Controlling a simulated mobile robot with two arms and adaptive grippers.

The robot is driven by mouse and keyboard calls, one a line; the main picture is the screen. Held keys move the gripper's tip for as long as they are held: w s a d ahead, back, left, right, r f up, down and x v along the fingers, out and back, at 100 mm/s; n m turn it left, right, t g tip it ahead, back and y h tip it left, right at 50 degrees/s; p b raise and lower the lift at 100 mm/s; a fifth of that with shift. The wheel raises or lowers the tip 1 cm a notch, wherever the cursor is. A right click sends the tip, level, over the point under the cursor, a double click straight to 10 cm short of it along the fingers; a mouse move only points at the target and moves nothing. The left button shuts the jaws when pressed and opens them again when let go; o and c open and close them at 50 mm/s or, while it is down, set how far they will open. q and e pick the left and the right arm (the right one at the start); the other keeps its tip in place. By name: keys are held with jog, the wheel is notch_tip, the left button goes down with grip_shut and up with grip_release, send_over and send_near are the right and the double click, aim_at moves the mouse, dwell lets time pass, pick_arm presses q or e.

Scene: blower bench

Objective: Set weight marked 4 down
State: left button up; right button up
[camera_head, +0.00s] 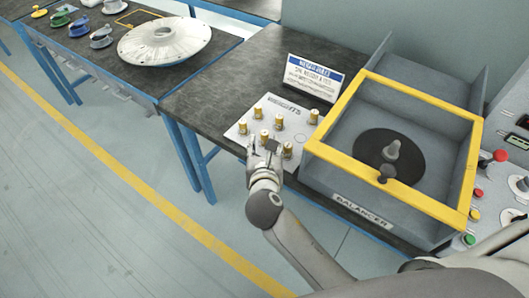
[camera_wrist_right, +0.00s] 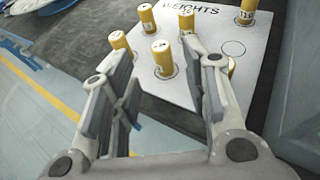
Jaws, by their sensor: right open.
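Several brass-yellow weights stand upright on a white card printed "WEIGHTS" (camera_wrist_right: 212,82); the card also shows in the head view (camera_head: 238,134). My right gripper (camera_head: 262,153) is open at the card's near edge. In the right wrist view one weight (camera_wrist_right: 162,60) stands on the card between the fingertips of the open gripper (camera_wrist_right: 157,64), with gaps on both sides. It carries a dark mark on top that I cannot read surely as 4. Another weight (camera_wrist_right: 231,67) is partly hidden behind the right finger. My left gripper is not in view.
The balancer box with a yellow frame (camera_head: 411,202) stands right of the card, with a dark disc (camera_head: 413,157) inside. A sign (camera_head: 312,77) stands behind the weights. A second table at the left holds a white cone-shaped part (camera_head: 165,41) and several coloured pieces.

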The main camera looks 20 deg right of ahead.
jog(key=v, duration=0.3)
jog(key=shift+s+a+r, duration=0.1)
jog(key=shift+s+r, duration=0.05)
jog(key=shift+s, duration=0.15)
dwell(0.3)
